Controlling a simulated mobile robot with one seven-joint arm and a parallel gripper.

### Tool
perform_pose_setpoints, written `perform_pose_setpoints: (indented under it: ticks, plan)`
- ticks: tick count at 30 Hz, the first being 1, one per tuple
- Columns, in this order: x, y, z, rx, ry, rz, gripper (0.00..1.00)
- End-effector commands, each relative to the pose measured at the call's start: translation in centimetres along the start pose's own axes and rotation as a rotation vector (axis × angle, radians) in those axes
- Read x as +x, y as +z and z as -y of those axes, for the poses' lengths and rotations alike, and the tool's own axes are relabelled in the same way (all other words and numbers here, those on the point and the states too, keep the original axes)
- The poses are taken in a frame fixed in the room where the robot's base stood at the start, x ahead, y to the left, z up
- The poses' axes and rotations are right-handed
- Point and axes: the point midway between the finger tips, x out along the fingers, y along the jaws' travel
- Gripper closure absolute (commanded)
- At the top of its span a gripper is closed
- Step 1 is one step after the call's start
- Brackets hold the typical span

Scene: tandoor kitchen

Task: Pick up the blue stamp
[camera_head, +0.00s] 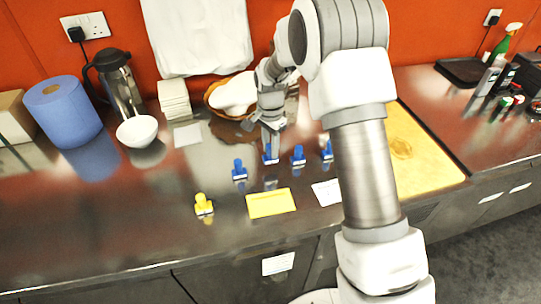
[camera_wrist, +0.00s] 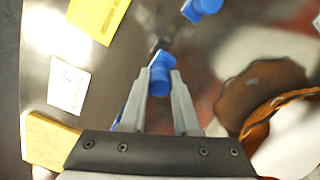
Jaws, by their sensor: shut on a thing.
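Several blue stamps stand in a row on the steel counter in the head view. One blue stamp (camera_head: 270,155) is between the fingers of my gripper (camera_head: 271,143). In the wrist view, my gripper (camera_wrist: 160,74) is shut on this stamp's blue handle (camera_wrist: 160,80). I cannot tell for sure whether its base touches the counter. Another blue stamp (camera_head: 239,170) stands to its left, and two more, a near one (camera_head: 298,155) and a farther one (camera_head: 327,150), stand to its right. A neighbouring stamp (camera_wrist: 202,7) shows at the wrist view's top edge.
A yellow stamp (camera_head: 203,205) and a yellow pad (camera_head: 271,203) lie nearer the counter's front. A white card (camera_head: 327,192) is beside the pad. A basket with white cloth (camera_head: 233,95) stands behind my gripper. The left front counter is clear.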

Motion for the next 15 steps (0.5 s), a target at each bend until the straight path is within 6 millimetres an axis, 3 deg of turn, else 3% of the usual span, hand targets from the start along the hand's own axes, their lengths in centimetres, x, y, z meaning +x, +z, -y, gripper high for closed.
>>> perform_pose_setpoints:
  ticks: [6,15]
  plan:
    - [-2.9,-3.6,-3.1,0.007,-0.003,-0.002,1.00]
    - [-5.9,-7.3,-6.5,0.004,-0.002,-0.001,1.00]
